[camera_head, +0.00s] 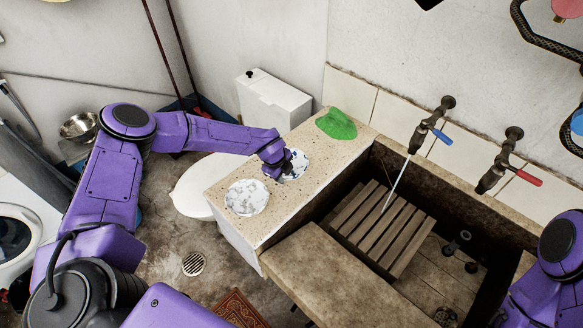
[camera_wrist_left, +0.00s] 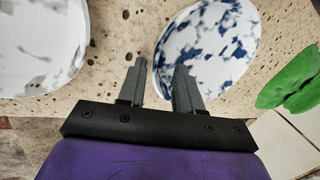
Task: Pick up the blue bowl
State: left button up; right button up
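The blue bowl, white with blue blotches (camera_head: 300,161), sits on the speckled stone ledge, partly hidden by my left gripper (camera_head: 280,173). In the left wrist view the bowl (camera_wrist_left: 215,40) lies just beyond the fingers (camera_wrist_left: 159,66). The fingers stand apart with a gap between them. The right-hand finger overlaps the bowl in the picture, and the left-hand finger lies over bare stone, so the bowl's near-left rim shows between them. I cannot tell whether they touch it. My right arm shows at the lower right of the head view, but its gripper is out of view.
A white bowl with grey marks (camera_head: 247,198) stands nearer on the same ledge (camera_head: 262,228). A green cloth-like thing (camera_head: 337,124) lies at the far end. The trough with a slatted wooden rack (camera_head: 385,225) is to the right, under two taps (camera_head: 430,127).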

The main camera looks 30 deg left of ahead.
pick_arm(q)
jog(key=shift+r, duration=0.1)
jog(key=c, duration=0.3)
grip_shut()
jog(key=shift+s+a, duration=0.15)
jog(key=shift+a, duration=0.25)
jog(key=shift+s, duration=0.1)
jog(key=shift+d, duration=0.15)
